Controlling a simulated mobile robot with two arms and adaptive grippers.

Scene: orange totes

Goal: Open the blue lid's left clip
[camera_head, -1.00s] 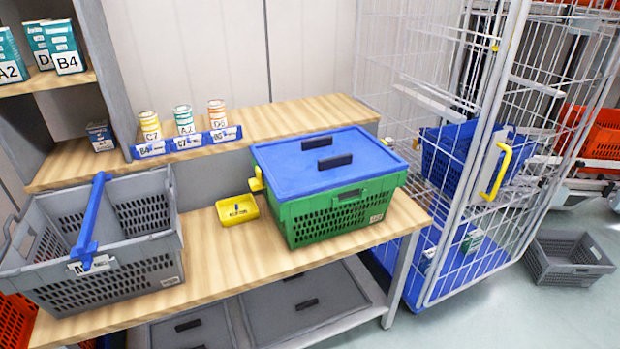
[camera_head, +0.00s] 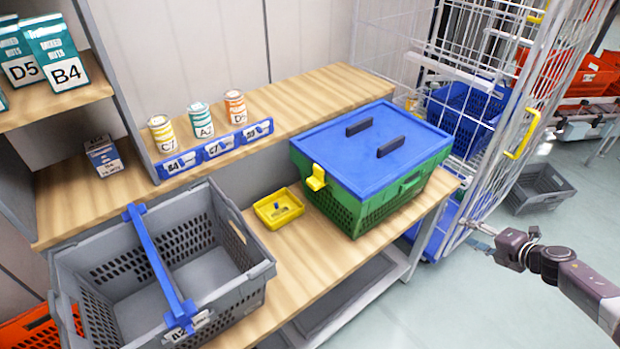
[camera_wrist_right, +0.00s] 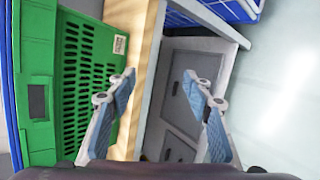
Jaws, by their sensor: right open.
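A green crate (camera_head: 355,214) stands on the wooden table with a blue lid (camera_head: 340,150) on top. The lid has two dark handles. A yellow clip (camera_head: 316,178) sits at the lid's left edge against the crate's side. My right gripper (camera_head: 482,236) is right of the crate, off the table's end and apart from it. In the right wrist view its two fingers are spread with nothing between them. The green crate's side (camera_wrist_right: 85,70) and the lid's edge (camera_wrist_right: 10,80) show at left there. My left gripper is not in view.
A grey crate with a blue handle bar (camera_head: 160,265) stands left of a small yellow tray (camera_head: 278,208). A blue rack (camera_head: 220,148) and several cans are behind. A wire cage cart (camera_head: 500,150) stands close on the right. Wooden surface is free in front of the green crate.

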